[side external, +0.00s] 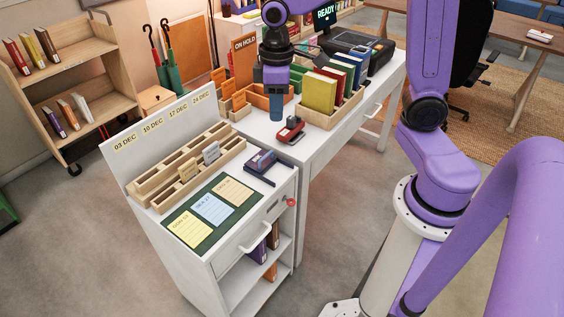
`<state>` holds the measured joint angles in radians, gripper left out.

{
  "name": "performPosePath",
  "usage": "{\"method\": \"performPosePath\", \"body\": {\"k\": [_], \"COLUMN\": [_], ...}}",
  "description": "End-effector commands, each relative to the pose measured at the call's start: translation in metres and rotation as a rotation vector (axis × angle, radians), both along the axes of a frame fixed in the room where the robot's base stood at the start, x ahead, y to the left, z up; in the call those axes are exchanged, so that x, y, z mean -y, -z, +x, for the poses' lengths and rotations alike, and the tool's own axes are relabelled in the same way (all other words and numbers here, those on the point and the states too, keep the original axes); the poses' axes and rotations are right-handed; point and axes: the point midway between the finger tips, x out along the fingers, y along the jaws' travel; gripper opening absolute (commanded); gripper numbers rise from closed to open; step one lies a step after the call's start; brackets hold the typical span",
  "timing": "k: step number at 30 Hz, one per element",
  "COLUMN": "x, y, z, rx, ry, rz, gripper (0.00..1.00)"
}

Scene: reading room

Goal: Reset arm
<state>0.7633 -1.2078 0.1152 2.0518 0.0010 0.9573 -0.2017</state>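My purple arm rises at the right of the side external view, and its end hangs over the white desk. My gripper (275,112) points down above the desk, in front of the orange sorting trays. Its blue fingers overlap in this view, so I cannot tell whether they are open or shut. No held object is clearly visible. A red and black stamp-like device (291,130) is on the desk just below and right of the fingers.
A wooden crate of books (318,115) stands close right of my gripper. A printer-like machine (358,50) is behind it. The lower white cabinet (250,222) in front carries a wooden card rack (160,184), a green mat with cards (187,241) and a dark blue device (261,164). A book cart (75,62) stands left.

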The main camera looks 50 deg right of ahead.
Motion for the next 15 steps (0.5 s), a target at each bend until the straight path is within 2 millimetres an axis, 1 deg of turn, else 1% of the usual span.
{"method": "performPosePath", "body": {"k": [1,5,6,8,9,12,15], "x": [-0.009,-0.024,-0.028,-0.03,-0.031,-0.03,-0.026], "y": [-0.002,-0.004,-0.004,-0.003,-0.003,-0.001,0.002], "z": [-0.019,-0.064,-0.078,-0.099,-0.113,-0.145,-0.171], "rx": [0.003,0.005,0.005,0.006,0.006,0.006,0.006], "ry": [-0.043,-0.137,-0.168,-0.21,-0.241,-0.312,-0.372], "rz": [0.001,0.005,0.005,0.006,0.007,0.009,0.01], "gripper": [0.2,0.2,0.2,0.2,0.2,0.2,0.2]}}
